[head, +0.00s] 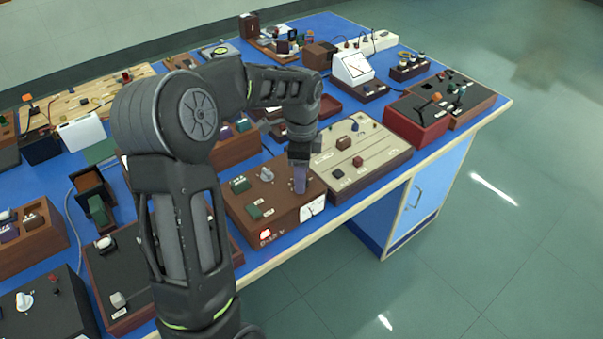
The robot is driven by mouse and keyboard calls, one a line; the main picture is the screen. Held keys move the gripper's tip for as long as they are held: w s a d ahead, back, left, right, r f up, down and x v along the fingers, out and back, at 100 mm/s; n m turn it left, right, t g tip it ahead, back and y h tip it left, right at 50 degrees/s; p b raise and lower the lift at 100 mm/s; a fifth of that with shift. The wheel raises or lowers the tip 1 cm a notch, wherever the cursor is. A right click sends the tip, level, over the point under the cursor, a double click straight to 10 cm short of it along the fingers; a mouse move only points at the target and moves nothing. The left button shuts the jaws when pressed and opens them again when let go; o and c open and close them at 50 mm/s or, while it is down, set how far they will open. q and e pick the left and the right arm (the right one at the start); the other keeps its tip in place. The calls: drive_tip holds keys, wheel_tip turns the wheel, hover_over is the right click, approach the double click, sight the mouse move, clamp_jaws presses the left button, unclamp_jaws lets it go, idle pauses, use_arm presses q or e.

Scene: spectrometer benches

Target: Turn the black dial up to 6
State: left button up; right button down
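My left gripper (300,182) points down over the right part of a brown wooden power-supply box (283,213) marked "0-15 V". Its fingertips are at or just above the box top; I cannot tell whether they touch anything. The fingers overlap in this view, so their opening is not clear. I cannot make out a black dial on this box; the gripper covers the spot under it. The box also carries a light grey knob (266,174), green blocks (240,185), a white meter (312,209) and a lit red switch (270,238). My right gripper is out of view.
A beige panel box (385,150) with small knobs stands close on the right. Red-brown boxes (418,128) are further right. More instruments crowd the blue bench on the left and behind. The floor (480,240) to the right is clear.

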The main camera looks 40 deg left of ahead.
use_arm(q)
wheel_tip(320, 180, up, 8)
drive_tip(key=shift+f+b, duration=0.1)
drive_tip(key=shift+b, duration=0.2)
idle(0.4)
idle(0.4)
